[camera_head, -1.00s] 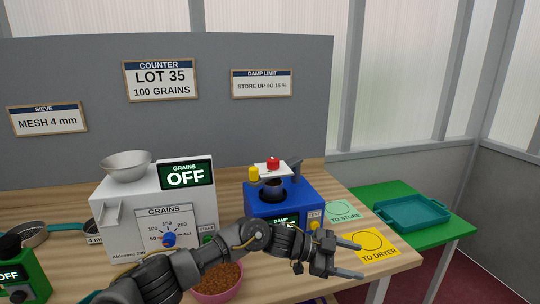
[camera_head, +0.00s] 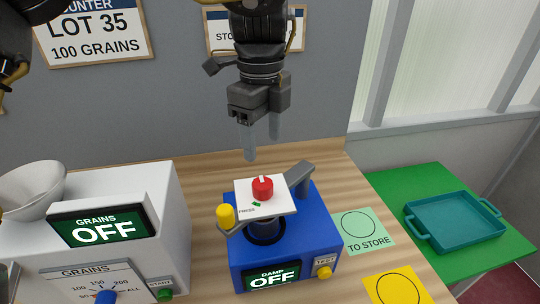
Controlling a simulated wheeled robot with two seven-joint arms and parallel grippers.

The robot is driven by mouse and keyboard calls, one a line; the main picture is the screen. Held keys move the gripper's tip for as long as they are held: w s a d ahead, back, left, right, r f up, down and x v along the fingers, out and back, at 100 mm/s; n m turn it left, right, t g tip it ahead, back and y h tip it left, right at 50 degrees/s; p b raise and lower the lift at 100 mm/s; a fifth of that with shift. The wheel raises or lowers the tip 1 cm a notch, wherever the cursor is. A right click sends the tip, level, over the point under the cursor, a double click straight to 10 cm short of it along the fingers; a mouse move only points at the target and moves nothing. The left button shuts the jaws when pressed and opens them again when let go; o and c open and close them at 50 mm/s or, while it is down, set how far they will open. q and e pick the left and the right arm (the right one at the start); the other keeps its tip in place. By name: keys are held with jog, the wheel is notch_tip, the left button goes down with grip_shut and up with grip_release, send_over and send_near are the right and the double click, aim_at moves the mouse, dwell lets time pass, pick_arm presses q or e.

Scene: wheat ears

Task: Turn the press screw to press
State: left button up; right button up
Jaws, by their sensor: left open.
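The press screw is a red knob (camera_head: 263,188) with a white mark, on a white plate (camera_head: 281,205) labelled PRESS. The plate sits over the blue damp meter (camera_head: 240,250), above its dark round cup (camera_head: 266,229). A yellow knob (camera_head: 226,215) is at the plate's left end, and a grey arm (camera_head: 300,177) is at its right. The meter's display reads DAMP OFF. My left gripper (camera_head: 262,148) points down above the red knob in the picture, open and empty, its fingers apart from it.
The white grain counter (camera_head: 160,215) with its bowl (camera_head: 30,190) stands to the left, its display OFF. Green TO STORE (camera_head: 363,238) and yellow TO DRYER cards (camera_head: 385,280) lie to the right. A teal tray (camera_head: 459,250) is on the green side table (camera_head: 400,184). A grey panel stands behind.

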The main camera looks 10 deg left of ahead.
aim_at(262, 182)
pick_arm(q)
jog(key=shift+s+a+f, duration=0.2)
jog(key=shift+s+f, duration=0.3)
jog(key=shift+s, duration=0.2)
jog(key=f, duration=0.2)
jog(key=w+f+p, duration=0.1)
jog(key=f, duration=0.4)
jog(key=f+p, duration=0.1)
jog(key=shift+s+f, duration=0.1)
jog(key=shift+s, duration=0.15)
jog(key=shift+w+d+f, duration=0.1)
jog(key=shift+w+f, duration=0.05)
jog(key=shift+f, duration=0.45)
pick_arm(e)
jog(key=shift+s+a+r, duration=0.15)
jog(key=shift+s+r, duration=0.6)
jog(key=shift+r, duration=0.3)
